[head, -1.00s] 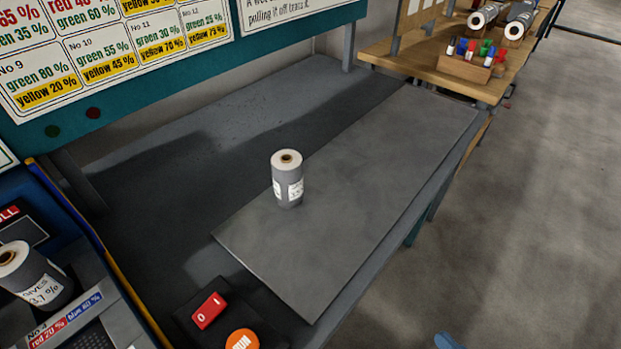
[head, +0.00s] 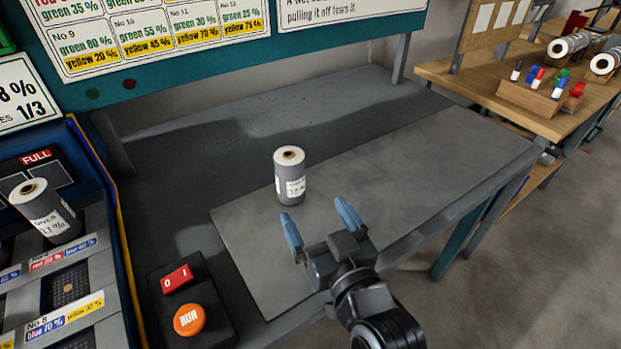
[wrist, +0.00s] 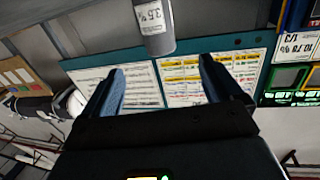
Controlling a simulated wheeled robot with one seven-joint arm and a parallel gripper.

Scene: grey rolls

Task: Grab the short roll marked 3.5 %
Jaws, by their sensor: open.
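A short grey roll (head: 290,176) with a white top, a brown core and a white label stands upright on the grey board (head: 390,180) of the bench. In the wrist view the roll (wrist: 155,38) shows at the top, its label reading 3.5 %. My gripper (head: 320,213) is open and empty, just in front of the roll and slightly to its right, with its blue fingers pointing towards it. In the wrist view the roll lies beyond and between the two fingers of my gripper (wrist: 160,80), apart from them.
A black box with a red switch (head: 177,279) and an orange RUN button (head: 188,320) sits at the front left. Another grey roll (head: 45,210) lies tilted in the machine at left. A wooden bench (head: 500,75) with more rolls and markers stands at right. The board around the roll is clear.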

